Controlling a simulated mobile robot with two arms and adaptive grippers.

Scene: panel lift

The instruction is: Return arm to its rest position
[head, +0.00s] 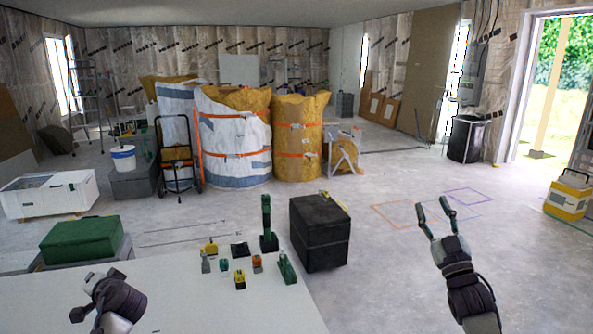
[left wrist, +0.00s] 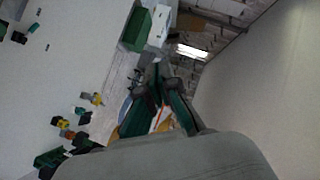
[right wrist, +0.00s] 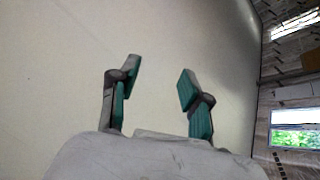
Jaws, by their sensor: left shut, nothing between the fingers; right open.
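My right gripper (head: 433,205) reaches up over the bare floor at the right of the head view. Its two green-padded fingers stand apart with nothing between them, and the right wrist view shows the same wide gap (right wrist: 159,73). My left arm (head: 112,300) shows at the lower left of the head view, over the near white table. The left gripper's fingers (left wrist: 157,88) are clear in the left wrist view, where they come together at the tips and hold nothing.
The white table (head: 190,300) carries several small tools and a green-handled upright tool (head: 267,225). A black box (head: 320,233) stands beside it, and a green case (head: 82,240) is at left. Large bulk bags (head: 233,140) stand behind.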

